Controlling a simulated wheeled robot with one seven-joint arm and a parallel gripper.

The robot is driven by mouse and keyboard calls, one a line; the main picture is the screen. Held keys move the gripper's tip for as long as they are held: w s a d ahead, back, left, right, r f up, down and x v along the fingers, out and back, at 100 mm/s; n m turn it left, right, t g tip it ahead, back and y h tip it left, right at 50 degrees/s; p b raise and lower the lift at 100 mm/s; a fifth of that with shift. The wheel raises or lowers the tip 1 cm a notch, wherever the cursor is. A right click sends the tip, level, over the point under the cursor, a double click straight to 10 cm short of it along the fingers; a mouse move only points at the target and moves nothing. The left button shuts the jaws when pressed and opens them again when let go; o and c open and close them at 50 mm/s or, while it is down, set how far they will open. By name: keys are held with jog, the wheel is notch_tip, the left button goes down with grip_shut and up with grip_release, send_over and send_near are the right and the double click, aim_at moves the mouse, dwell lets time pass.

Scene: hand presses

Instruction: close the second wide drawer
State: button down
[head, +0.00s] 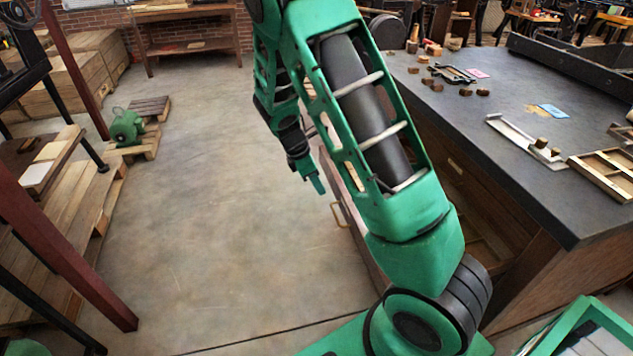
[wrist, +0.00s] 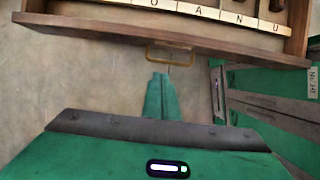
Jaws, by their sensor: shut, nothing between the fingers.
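A wide wooden drawer (head: 364,250) stands pulled out from the dark-topped cabinet (head: 480,125) in the head view, largely hidden behind my arm. In the wrist view, the drawer front (wrist: 105,33) runs across the top, with a brass handle (wrist: 170,54) at its middle. Lettered strips and dark pieces lie inside the drawer. The handle also shows in the head view (head: 337,214). My gripper (head: 319,187) is shut and empty, on the outer side of the drawer front. In the wrist view, its fingertips (wrist: 161,76) point at the handle, just short of it; contact is not clear.
The cabinet top holds a metal composing tray (head: 520,137), a wooden frame (head: 604,172) and several small blocks. Open concrete floor (head: 220,200) lies left of the drawer. Pallets, a green motor (head: 126,128) and a red post (head: 62,245) stand further left.

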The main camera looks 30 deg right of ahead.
send_near(333, 210)
notch_tip(333, 210, down, 2)
jog(key=d, duration=0.3)
jog(key=shift+s+d+f, duration=0.3)
jog(key=shift+s, duration=0.1)
jog(key=shift+s+d, duration=0.15)
jog(key=shift+d, duration=0.4)
